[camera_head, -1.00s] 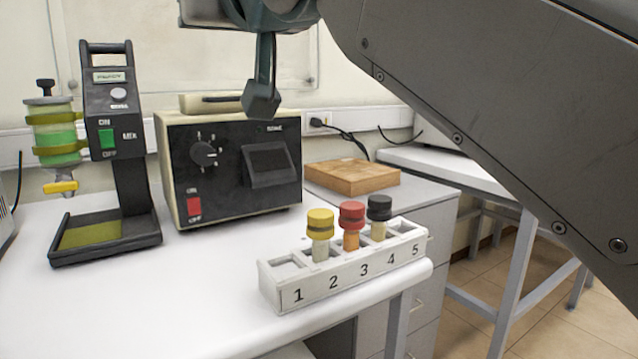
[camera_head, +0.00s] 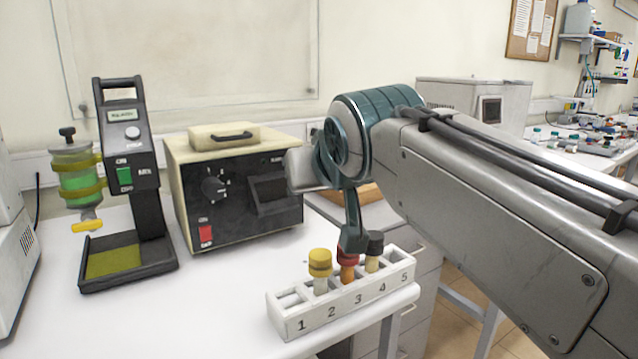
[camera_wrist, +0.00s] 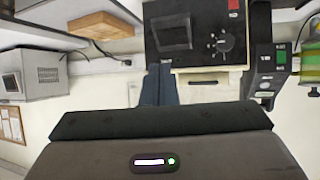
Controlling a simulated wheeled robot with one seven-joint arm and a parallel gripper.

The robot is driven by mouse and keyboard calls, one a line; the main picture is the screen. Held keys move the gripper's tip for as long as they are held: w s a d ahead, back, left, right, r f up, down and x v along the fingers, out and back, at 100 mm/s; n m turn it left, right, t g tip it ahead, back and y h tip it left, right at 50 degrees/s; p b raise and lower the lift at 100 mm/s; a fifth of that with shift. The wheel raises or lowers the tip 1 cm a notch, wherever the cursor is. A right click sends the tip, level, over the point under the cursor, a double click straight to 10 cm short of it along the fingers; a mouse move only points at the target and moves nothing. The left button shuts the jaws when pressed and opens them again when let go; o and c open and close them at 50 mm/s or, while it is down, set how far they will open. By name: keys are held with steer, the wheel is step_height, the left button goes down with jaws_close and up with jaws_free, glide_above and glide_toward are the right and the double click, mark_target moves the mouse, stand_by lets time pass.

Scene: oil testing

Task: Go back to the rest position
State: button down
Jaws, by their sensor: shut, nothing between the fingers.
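My gripper (camera_head: 354,240) points down and is shut and empty. In the head view its tip overlaps the red cap; I cannot tell the gap in depth. In the wrist view, which is upside down, the fingers (camera_wrist: 158,84) are together with nothing between them. The white rack (camera_head: 305,322) stands at the table's front right edge. It holds upright vials with a yellow cap (camera_head: 320,262), a red cap (camera_head: 347,260), partly hidden, and a black cap (camera_head: 375,243), in slots 2, 3 and 4. Slots 1 and 5 look empty.
A black-fronted tester (camera_head: 235,205) stands behind the rack. A mixer stand (camera_head: 128,165) with a green-filled vessel (camera_head: 75,180) is at the left. A wooden block (camera_head: 366,195) is partly hidden behind my arm. The table (camera_head: 180,310) is clear in front.

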steer(key=s+d+f+m+g+h+p, duration=0.3)
steer(key=s+d+f+g+p, duration=0.5)
steer(key=s+d+f+p, duration=0.5)
steer(key=shift+s+d+f+m+g+p, duration=0.2)
steer(key=shift+s+d+m+g+p, duration=0.2)
steer(key=shift+s+d+p, duration=0.6)
steer(key=shift+w+d, duration=0.2)
stand_by(0.4)
